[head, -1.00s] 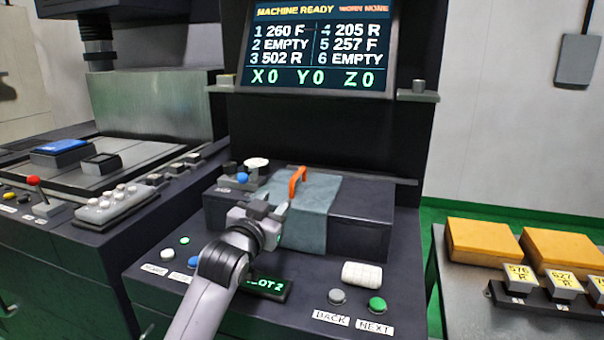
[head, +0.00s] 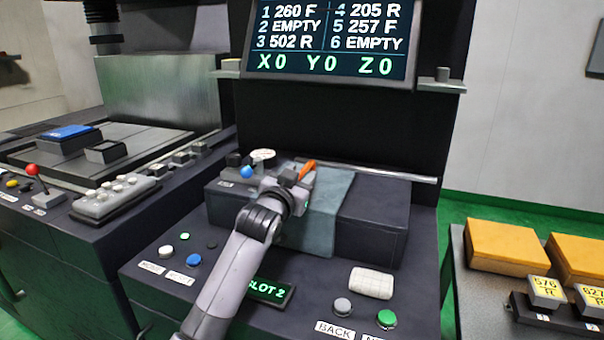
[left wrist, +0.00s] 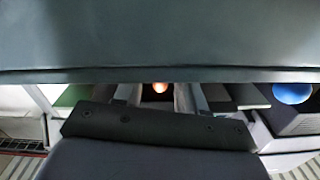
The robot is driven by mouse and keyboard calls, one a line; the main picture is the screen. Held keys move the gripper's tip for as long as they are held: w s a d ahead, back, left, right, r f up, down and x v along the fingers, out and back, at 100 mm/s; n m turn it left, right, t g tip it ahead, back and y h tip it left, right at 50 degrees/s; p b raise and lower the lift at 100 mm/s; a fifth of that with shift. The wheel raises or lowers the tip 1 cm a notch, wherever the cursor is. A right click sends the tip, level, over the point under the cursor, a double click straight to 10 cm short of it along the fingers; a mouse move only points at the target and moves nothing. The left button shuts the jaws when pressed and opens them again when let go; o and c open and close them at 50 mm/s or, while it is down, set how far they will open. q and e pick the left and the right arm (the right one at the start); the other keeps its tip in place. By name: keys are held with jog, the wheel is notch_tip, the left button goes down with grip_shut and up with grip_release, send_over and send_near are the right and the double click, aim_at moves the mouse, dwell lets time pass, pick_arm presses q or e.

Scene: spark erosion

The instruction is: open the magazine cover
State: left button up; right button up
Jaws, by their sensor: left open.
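The magazine cover (head: 325,215) is a grey-teal panel over the top and front of a dark box on the machine's console. It looks closed. Its orange handle (head: 309,169) sticks up near the back of the top. My left gripper (head: 302,172) is open at the handle and hides its lower part. My right gripper is not in view.
A blue knob (head: 246,172) and dark knobs stand just left of the gripper. The screen (head: 330,40) rises behind. A white pad (head: 371,282) and buttons lie on the console front. A table with orange blocks (head: 503,246) stands at right.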

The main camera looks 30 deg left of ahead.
pick_arm(q)
jog(key=shift+x, duration=0.75)
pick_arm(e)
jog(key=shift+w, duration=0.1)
pick_arm(q)
grip_shut()
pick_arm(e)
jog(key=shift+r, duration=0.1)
